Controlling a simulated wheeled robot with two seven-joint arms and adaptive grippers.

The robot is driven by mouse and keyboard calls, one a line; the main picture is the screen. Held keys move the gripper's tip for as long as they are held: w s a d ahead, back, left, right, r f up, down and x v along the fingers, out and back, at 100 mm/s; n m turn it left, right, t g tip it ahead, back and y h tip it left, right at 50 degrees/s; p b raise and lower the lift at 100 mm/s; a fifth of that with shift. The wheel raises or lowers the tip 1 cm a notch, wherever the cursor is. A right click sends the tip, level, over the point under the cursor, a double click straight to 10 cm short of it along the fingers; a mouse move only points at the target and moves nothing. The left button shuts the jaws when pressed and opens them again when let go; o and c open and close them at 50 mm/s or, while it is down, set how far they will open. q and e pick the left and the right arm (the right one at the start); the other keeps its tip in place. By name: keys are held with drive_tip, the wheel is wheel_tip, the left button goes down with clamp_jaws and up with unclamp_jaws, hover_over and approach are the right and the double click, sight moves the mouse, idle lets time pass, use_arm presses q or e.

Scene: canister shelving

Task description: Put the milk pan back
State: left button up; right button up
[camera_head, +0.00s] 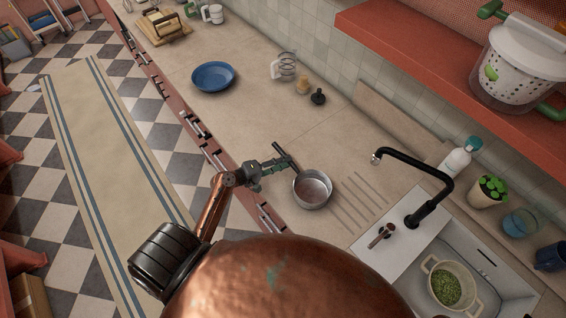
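The milk pan (313,190) is a small grey metal pan with a dark handle. It is upright at the worktop, left of the sink's drain grooves, with its handle pointing up and left. My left gripper (281,164) reaches in over the front edge of the worktop. Its fingertips are at the pan's handle. The fingers are too small in view to tell whether they are closed on it. I cannot tell whether the pan rests on the worktop or is just above it. My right gripper is not in view.
A blue plate (213,77), a glass jug (286,66) and small shakers stand farther along the worktop. The black tap (427,199) and the sink, with a colander (448,284) in it, are at right. A red shelf (420,52) overhangs the back. The worktop's middle is clear.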

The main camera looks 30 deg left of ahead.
use_arm(q)
drive_tip(key=shift+o, duration=0.8)
drive_tip(key=shift+s+a, duration=0.25)
drive_tip(key=shift+s, duration=0.15)
drive_tip(key=b+v, duration=0.2)
drive_tip(key=v, duration=0.9)
drive_tip(key=shift+r+b, duration=0.2)
drive_tip(key=shift+b, duration=0.1)
drive_tip(key=shift+f, duration=0.1)
